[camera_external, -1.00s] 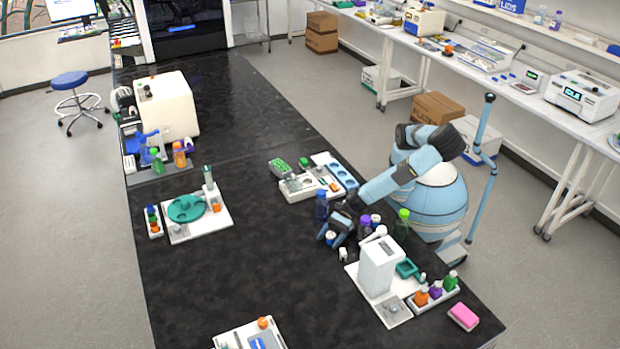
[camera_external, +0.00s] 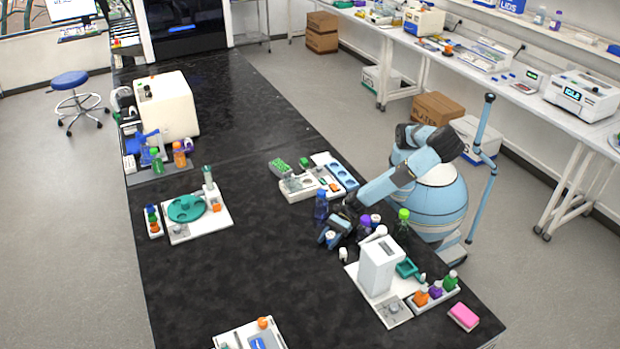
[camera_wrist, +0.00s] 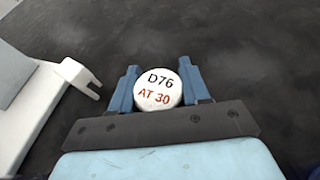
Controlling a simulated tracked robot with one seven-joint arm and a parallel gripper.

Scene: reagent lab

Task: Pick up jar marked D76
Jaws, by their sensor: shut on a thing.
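The jar marked D76 (camera_wrist: 158,89) shows in the wrist view as a round white lid with "D76" in black and "AT 30" in red. It sits between the two blue fingers of my gripper (camera_wrist: 159,88), which are shut on it from both sides. In the external view my gripper (camera_external: 331,237) is low over the black bench, and the jar's white lid (camera_external: 330,236) shows between the fingers. The jar's body is hidden under its lid and the fingers, so I cannot tell whether it touches the bench.
A blue bottle (camera_external: 321,206) stands just behind my gripper. Purple-capped bottles (camera_external: 365,227) and a green-capped bottle (camera_external: 402,224) stand to its right. A white instrument (camera_external: 378,266) is in front right, also at the wrist view's left (camera_wrist: 38,110). The black bench (camera_external: 250,265) is clear to the left.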

